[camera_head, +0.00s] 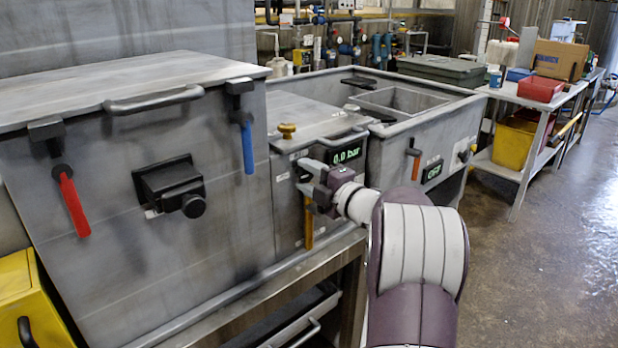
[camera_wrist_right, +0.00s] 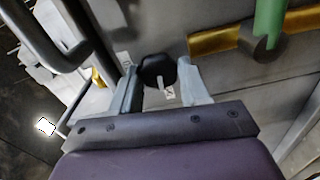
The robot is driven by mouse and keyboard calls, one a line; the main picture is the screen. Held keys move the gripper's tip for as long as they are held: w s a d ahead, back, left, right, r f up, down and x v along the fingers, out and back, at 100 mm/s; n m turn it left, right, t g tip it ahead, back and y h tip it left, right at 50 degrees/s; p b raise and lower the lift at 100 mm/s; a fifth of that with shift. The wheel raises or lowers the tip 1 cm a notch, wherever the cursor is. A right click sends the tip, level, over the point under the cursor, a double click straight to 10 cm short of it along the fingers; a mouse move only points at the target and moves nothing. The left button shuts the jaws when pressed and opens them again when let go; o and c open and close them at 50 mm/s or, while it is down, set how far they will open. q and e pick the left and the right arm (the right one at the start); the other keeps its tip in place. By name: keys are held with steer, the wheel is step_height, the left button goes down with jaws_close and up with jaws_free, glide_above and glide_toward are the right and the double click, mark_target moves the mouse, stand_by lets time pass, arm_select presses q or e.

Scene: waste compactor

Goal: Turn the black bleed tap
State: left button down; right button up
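The black tap (camera_wrist_right: 157,71) is a dark round knob with a white pointer; in the right wrist view it sits on a grey metal face between the fingertips of my right gripper (camera_wrist_right: 160,78). The two pale fingers stand apart on either side of the knob, with a gap at least on the right side. In the head view my right gripper (camera_head: 309,178) is at the front of the middle unit, just below the "0.0 bar" display (camera_head: 347,154), with its fingers spread. There the tap is mostly hidden by the gripper. My left gripper is not in view.
A yellow handle (camera_head: 308,222) hangs just below the right gripper. A brass knob (camera_head: 287,130) stands on the unit's top. Left are a blue handle (camera_head: 248,147) and a red handle (camera_head: 73,204). In the wrist view a green handle (camera_wrist_right: 269,22) is at upper right.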

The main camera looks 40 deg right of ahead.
steer(key=shift+o, duration=1.4)
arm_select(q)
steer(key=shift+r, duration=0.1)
arm_select(e)
steer(key=s+d, duration=0.1)
steer(key=s, duration=1.1)
steer(key=shift+s, duration=0.35)
